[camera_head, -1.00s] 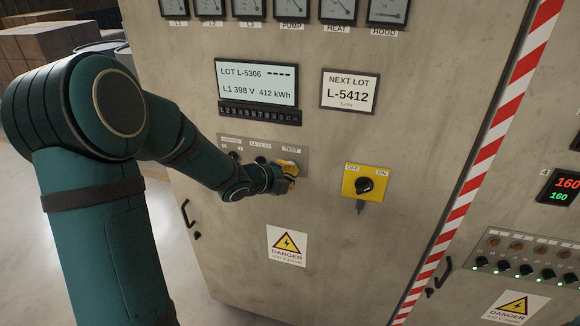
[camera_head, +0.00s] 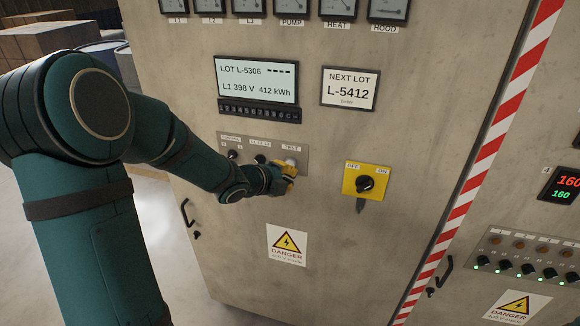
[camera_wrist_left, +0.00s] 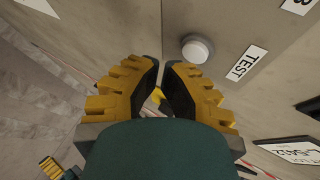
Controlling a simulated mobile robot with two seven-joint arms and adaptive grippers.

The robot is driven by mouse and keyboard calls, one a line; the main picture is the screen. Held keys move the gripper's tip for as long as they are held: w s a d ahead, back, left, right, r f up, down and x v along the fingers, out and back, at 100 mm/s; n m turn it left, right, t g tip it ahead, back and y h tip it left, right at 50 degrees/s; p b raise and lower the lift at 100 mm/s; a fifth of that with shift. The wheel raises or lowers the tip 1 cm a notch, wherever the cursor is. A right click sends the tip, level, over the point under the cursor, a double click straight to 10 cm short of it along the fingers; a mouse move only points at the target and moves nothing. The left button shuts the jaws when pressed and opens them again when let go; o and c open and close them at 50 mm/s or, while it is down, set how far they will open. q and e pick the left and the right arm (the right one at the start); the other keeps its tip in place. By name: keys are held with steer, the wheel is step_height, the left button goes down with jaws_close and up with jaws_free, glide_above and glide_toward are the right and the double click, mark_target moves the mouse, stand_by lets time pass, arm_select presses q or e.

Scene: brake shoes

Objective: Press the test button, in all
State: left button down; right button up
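The test button (camera_head: 291,161) is a pale round button under the TEST label on the cabinet's small control plate. It also shows in the left wrist view (camera_wrist_left: 197,49), with the TEST label (camera_wrist_left: 246,62) beside it. My left gripper (camera_head: 289,181) is just below the button in the head view. In the wrist view its yellow fingers (camera_wrist_left: 163,65) come together at the tips, empty, with only a narrow gap. The tips lie to the left of the button there and do not cover it. Whether they touch the panel cannot be told.
Dark knobs (camera_head: 233,156) sit left of the button on the plate. A yellow OFF/ON rotary switch (camera_head: 366,184) is to the right. A display (camera_head: 257,82) reads LOT L-5306 with dashes, and a sign (camera_head: 349,89) reads NEXT LOT L-5412.

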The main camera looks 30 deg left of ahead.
arm_select(q)
steer(key=shift+s, duration=0.1)
steer(key=shift+s+d+b, duration=0.2)
steer(key=shift+s+b, duration=0.1)
steer(key=shift+s, duration=0.5)
steer(key=shift+s+d+b, duration=0.25)
steer(key=shift+s, duration=0.6)
steer(key=shift+s+d+b, duration=0.2)
steer(key=shift+s+b, duration=0.1)
steer(key=shift+s, duration=0.5)
